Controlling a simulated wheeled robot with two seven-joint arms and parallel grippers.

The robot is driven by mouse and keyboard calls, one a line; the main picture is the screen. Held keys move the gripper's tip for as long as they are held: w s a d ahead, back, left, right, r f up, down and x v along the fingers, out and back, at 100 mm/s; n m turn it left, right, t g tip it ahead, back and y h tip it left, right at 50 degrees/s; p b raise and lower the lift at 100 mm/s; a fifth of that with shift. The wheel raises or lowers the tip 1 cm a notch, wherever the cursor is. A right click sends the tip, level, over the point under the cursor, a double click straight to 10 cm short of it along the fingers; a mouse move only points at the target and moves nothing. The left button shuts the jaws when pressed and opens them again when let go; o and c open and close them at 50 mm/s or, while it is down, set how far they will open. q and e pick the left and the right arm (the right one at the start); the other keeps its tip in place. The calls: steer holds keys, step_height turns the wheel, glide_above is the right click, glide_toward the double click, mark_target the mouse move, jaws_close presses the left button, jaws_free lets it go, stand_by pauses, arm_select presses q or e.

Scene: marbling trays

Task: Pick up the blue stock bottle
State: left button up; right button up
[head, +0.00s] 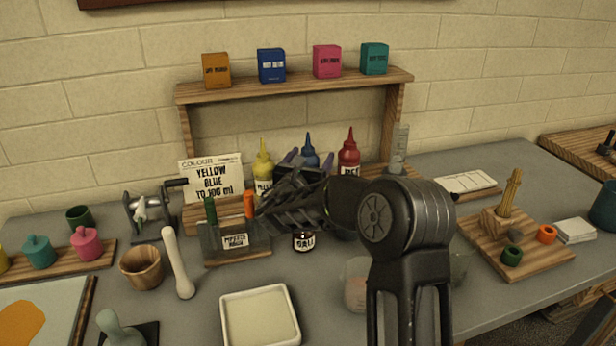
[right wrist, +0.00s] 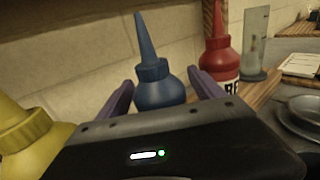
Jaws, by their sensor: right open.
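The blue stock bottle (head: 309,154) stands upright between the yellow bottle (head: 263,168) and the red bottle (head: 349,156) in front of the back wall. In the right wrist view the blue bottle (right wrist: 154,78) shows its cap, nozzle and shoulder; its lower part is hidden by my gripper. My right gripper (head: 305,158) is open, with one purple finger on each side of the blue bottle in both views. Whether the fingers touch it cannot be told. My left gripper is not in view.
The yellow bottle (right wrist: 28,135) and red bottle (right wrist: 219,60) flank my right gripper closely. A wooden shelf (head: 290,91) with several small boxes spans above. A card (head: 212,178), a holder (head: 236,240) and a white tray (head: 259,318) stand nearby.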

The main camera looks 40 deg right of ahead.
steer(key=shift+c, duration=0.3)
steer(key=c, duration=0.9)
steer(key=shift+r, duration=0.1)
step_height(320, 180, up, 10)
steer(key=shift+f, duration=0.1)
steer(key=o, duration=0.3)
steer(key=c, duration=0.3)
